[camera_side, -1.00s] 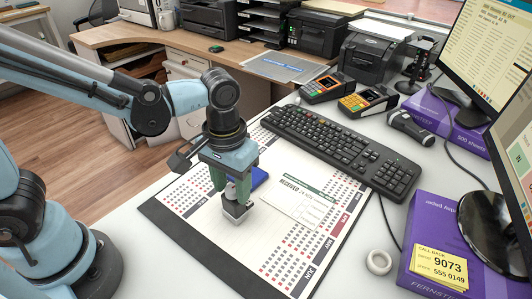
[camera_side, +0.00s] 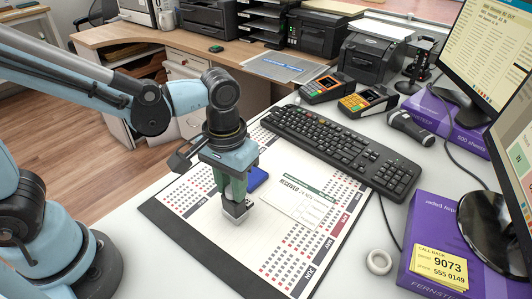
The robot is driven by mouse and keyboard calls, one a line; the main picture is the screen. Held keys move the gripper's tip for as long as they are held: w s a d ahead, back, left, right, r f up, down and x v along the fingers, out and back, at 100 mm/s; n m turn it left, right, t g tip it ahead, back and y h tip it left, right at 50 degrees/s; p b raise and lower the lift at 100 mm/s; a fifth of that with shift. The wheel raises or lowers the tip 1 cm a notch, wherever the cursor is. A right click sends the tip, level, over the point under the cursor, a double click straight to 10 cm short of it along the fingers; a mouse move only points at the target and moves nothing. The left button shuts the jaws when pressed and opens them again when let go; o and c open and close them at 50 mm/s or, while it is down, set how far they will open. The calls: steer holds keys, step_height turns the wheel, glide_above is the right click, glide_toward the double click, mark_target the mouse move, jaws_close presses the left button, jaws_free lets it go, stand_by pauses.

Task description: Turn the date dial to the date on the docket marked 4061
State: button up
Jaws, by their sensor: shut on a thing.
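My gripper (camera_side: 236,190) points down over the calendar desk pad (camera_side: 200,215). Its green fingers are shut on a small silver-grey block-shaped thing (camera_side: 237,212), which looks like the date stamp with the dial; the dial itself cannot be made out. A white docket headed "RECEIVED" (camera_side: 300,200) lies on the pad just right of the gripper. Its date and number are too small to read, so I cannot tell whether it is the one marked 4061. A blue pad (camera_side: 258,178), perhaps an ink pad, lies behind the gripper, partly hidden by it.
A black keyboard (camera_side: 345,148) lies behind the docket. Two card terminals (camera_side: 368,101) stand farther back. A white tape roll (camera_side: 379,262) and a purple box (camera_side: 440,245) with a yellow note reading 9073 are at the right. The front of the pad is clear.

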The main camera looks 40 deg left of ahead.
steer(key=m, duration=1.2)
steer(key=o, duration=0.7)
steer(key=shift+o, duration=0.2)
steer(key=shift+r, duration=3.55)
steer(key=shift+a, duration=0.1)
steer(key=a+n+t, duration=0.7)
steer(key=a+n, duration=0.3)
steer(key=a, duration=0.1)
steer(key=shift+a+f+n, duration=0.15)
steer(key=shift+a+n, duration=0.15)
steer(key=shift+a, duration=0.1)
